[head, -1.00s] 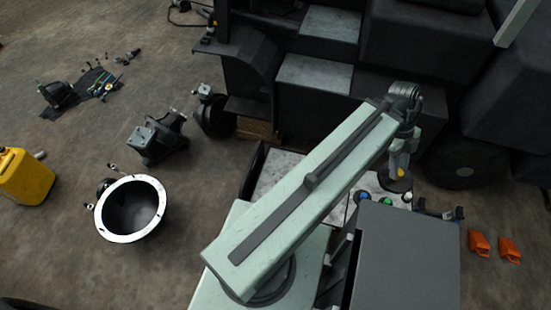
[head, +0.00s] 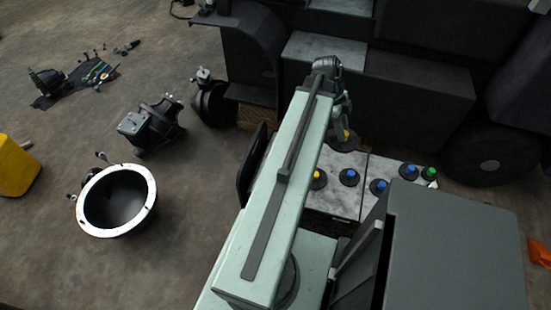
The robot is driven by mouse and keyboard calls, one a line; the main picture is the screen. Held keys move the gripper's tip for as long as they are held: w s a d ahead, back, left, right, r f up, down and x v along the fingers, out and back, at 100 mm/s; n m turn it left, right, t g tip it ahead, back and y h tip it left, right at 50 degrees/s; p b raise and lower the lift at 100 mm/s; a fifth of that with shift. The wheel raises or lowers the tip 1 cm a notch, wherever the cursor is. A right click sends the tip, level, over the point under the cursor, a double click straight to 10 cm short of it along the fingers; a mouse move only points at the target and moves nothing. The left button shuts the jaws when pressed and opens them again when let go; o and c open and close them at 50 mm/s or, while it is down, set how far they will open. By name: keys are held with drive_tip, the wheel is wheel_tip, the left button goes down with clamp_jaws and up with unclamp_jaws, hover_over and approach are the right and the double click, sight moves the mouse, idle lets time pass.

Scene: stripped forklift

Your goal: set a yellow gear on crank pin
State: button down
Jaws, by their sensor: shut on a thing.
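My gripper (head: 342,118) is at the end of my raised arm, above the far side of a pale grey work surface. It is shut on a yellow gear (head: 346,135), a dark disc with a yellow hub hanging below the fingers. Another dark gear with a yellow hub (head: 318,179) stands on the pale surface (head: 336,203), partly hidden by my arm. I cannot make out the crank pin; my arm covers the left part of the surface.
Blue-hubbed gears (head: 349,177) and a green-hubbed one (head: 429,173) stand on the surface. The dark forklift body (head: 415,100) rises close behind. A bell-shaped housing (head: 117,200) and loose parts lie on the floor at left.

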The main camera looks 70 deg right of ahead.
drive_tip(key=w+f+n+b, duration=0.2)
drive_tip(key=w+f+b, duration=0.5)
drive_tip(key=w+f, duration=0.1)
drive_tip(key=w+d+f+n+h+b, duration=0.1)
drive_tip(key=w+f+n+b, duration=0.1)
drive_tip(key=w+f+b, duration=0.6)
drive_tip(key=w+d+f+n+h+b, duration=0.1)
drive_tip(key=w+f+n+b, duration=0.1)
drive_tip(key=w+f+b, duration=0.5)
drive_tip(key=shift+w+f, duration=1)
drive_tip(key=shift+f, duration=0.2)
drive_tip(key=shift+f+b, duration=0.1)
drive_tip(key=shift+b, duration=0.25)
drive_tip(key=shift+f+b, duration=0.35)
drive_tip(key=shift+f+b, duration=0.5)
drive_tip(key=c, duration=1)
unclamp_jaws()
drive_tip(key=shift+r, duration=0.1)
drive_tip(key=shift+c, duration=0.2)
